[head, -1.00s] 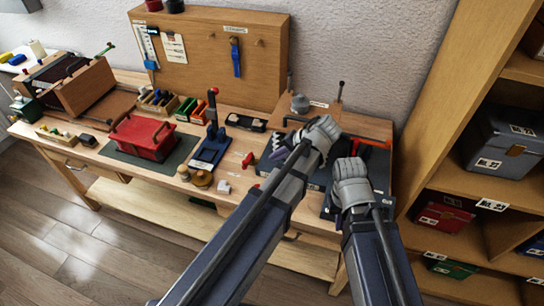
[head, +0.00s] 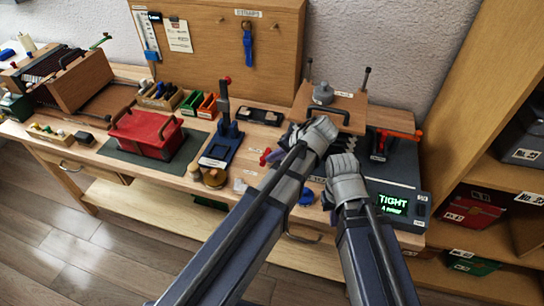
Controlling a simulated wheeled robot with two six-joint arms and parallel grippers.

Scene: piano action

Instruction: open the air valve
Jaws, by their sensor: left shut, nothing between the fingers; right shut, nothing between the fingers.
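A small red tap-like handle (head: 265,157) is on the bench just left of my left forearm; it may be the air valve, but I cannot tell for sure. My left gripper (head: 318,131) is above a dark grey device at the bench's right end, in front of a wooden block with a black handle. My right gripper (head: 343,166) is beside it, over the device's front part. Both grippers are shut and empty, and both hide much of the device. A lit display (head: 393,204) on it reads "TIGHT" in green. A blue knob (head: 307,197) shows between my forearms.
A red-handled clamp (head: 398,135) lies right of my grippers. A blue stand with an upright lever (head: 222,140) and a red box (head: 146,133) are to the left. A wooden shelf (head: 460,130) rises close on the right. A tool board stands behind.

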